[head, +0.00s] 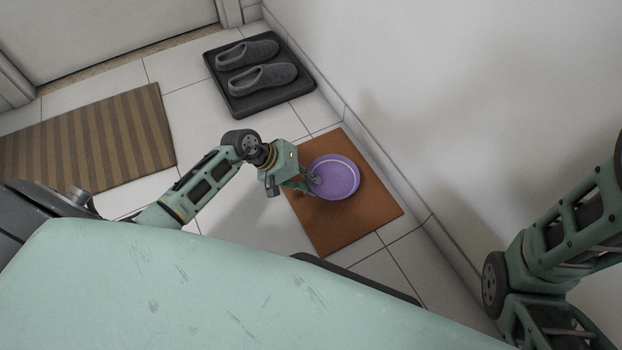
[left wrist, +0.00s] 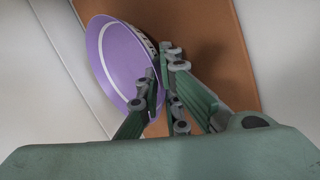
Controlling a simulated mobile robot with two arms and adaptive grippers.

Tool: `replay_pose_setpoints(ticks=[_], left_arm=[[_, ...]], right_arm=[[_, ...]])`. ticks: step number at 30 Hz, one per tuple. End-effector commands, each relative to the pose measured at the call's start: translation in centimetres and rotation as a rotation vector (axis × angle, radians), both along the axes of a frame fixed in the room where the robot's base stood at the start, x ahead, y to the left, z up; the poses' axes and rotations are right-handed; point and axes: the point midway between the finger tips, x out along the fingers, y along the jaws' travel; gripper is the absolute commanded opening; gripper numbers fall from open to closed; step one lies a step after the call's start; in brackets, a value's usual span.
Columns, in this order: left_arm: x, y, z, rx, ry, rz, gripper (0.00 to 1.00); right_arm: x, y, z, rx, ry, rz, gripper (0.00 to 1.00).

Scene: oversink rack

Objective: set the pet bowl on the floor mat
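The purple pet bowl (head: 338,178) shows over the orange-brown floor mat (head: 340,238) in the head view. My left gripper (head: 312,182) is at the bowl's left edge. In the left wrist view, the bowl (left wrist: 115,62) is tilted in the picture, and the fingers of my left gripper (left wrist: 160,82) are closed on its rim, one on each side. The mat (left wrist: 215,50) lies behind it in that view. I cannot tell whether the bowl touches the mat. My right arm shows at the right of the head view, but its gripper is out of view.
A dark tray (head: 240,105) with a pair of grey slippers (head: 262,79) stands on the tiles beyond the mat. A striped brown rug (head: 95,140) lies at the left. The white wall (head: 440,110) runs close along the mat's right side.

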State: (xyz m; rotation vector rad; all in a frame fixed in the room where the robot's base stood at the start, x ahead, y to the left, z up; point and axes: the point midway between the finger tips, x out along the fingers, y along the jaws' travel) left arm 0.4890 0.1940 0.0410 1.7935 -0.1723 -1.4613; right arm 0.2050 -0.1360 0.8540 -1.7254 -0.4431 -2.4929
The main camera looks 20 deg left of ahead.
Motion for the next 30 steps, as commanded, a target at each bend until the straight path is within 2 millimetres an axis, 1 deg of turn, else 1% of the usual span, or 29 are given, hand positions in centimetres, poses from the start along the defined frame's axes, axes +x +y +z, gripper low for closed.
replay_pose_setpoints(ticks=[1, 2, 3, 5, 13, 17, 20, 24, 30], left_arm=[[0.0, 0.0, -0.3, 0.001, -0.001, 0.000, 0.00], [0.0, 0.0, -0.3, 0.000, -0.001, 0.001, 0.06], [0.0, 0.0, -0.1, 0.000, -0.001, 0.001, 0.09], [0.0, 0.0, -0.1, 0.000, -0.001, 0.001, 0.13], [0.0, 0.0, -0.1, 0.000, 0.000, 0.000, 0.13], [-0.1, 0.1, 0.5, 0.000, 0.000, 0.000, 0.13], [-0.6, 1.2, 1.9, 0.005, 0.000, 0.001, 0.13], [-1.6, 2.9, 4.4, 0.006, 0.002, 0.000, 0.13], [-3.0, 5.1, 7.5, 0.005, 0.001, -0.001, 0.13]], right_arm=[[0.0, 0.0, -0.4, 0.000, 0.000, 0.000, 0.40], [0.0, 0.0, -0.3, 0.000, 0.000, 0.000, 0.40], [0.0, 0.0, -0.2, 0.000, 0.000, 0.000, 0.40], [0.0, 0.0, -0.2, 0.000, 0.000, 0.000, 0.40], [0.0, 0.0, -0.2, 0.000, 0.000, 0.000, 0.40], [0.0, 0.0, 0.5, 0.000, 0.001, 0.000, 0.40], [0.0, 0.0, 1.6, 0.000, 0.001, 0.000, 0.40], [0.1, 0.0, 3.4, 0.000, 0.001, 0.000, 0.40], [0.1, 0.0, 5.4, 0.000, 0.001, 0.000, 0.40]])
